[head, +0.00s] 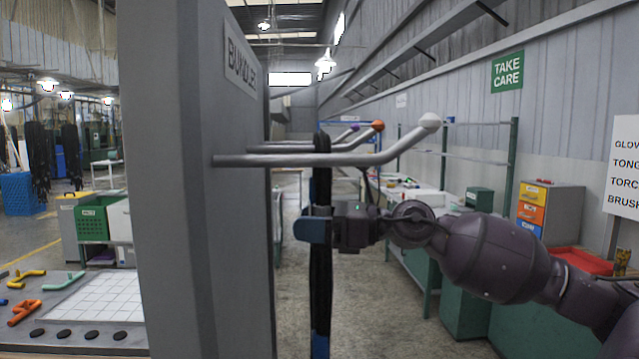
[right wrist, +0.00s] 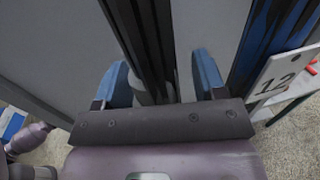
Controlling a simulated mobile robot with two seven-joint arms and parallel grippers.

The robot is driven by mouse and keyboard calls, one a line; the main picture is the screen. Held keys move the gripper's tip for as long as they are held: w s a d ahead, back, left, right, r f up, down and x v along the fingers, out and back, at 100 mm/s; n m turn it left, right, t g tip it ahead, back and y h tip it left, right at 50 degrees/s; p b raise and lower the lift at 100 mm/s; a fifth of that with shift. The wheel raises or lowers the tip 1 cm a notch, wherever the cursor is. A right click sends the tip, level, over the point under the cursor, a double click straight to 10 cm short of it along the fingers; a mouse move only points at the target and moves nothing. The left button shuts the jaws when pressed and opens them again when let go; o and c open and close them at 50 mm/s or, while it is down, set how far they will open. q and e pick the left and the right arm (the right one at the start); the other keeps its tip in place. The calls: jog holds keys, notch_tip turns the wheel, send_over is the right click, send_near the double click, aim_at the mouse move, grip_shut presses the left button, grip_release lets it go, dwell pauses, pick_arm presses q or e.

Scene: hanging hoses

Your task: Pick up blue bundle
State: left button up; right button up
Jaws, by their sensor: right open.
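Dark hoses with blue strands (head: 320,343) hang in a long narrow bundle at the pegs in the head view. My right gripper (head: 316,231), with blue fingers, is level with the bundle, below the pegs. In the right wrist view the open fingers (right wrist: 165,82) stand on either side of a dark, mostly black bundle (right wrist: 150,35). A bundle with clear blue strips (right wrist: 275,40) hangs to the right, outside the fingers. I cannot tell whether the fingers touch the dark bundle. My left gripper is not in view.
A grey panel (head: 200,240) marked for bundles stands close on the left. Its pegs end in white (head: 430,121), orange (head: 378,126) and purple balls. A white card marked 12 (right wrist: 285,75) is at the right in the wrist view. Benches and drawers (head: 548,212) stand behind my right arm.

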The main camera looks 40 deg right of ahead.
aim_at(317, 179)
grip_shut()
jog(key=shift+r, duration=0.1)
dwell(0.3)
jog(key=shift+s+d+r+b, duration=0.1)
jog(key=shift+d+r+b, duration=0.15)
jog(key=shift+r, duration=0.25)
notch_tip(317, 179, up, 6)
jog(key=shift+f+b, duration=0.2)
jog(key=shift+b, duration=0.1)
jog(key=shift+s+d+r, duration=0.15)
jog(key=shift+r, duration=0.05)
jog(key=w+d+b+v, duration=0.2)
jog(key=v, duration=1.7)
jog(key=shift+d, duration=0.3)
jog(key=shift+w, duration=0.1)
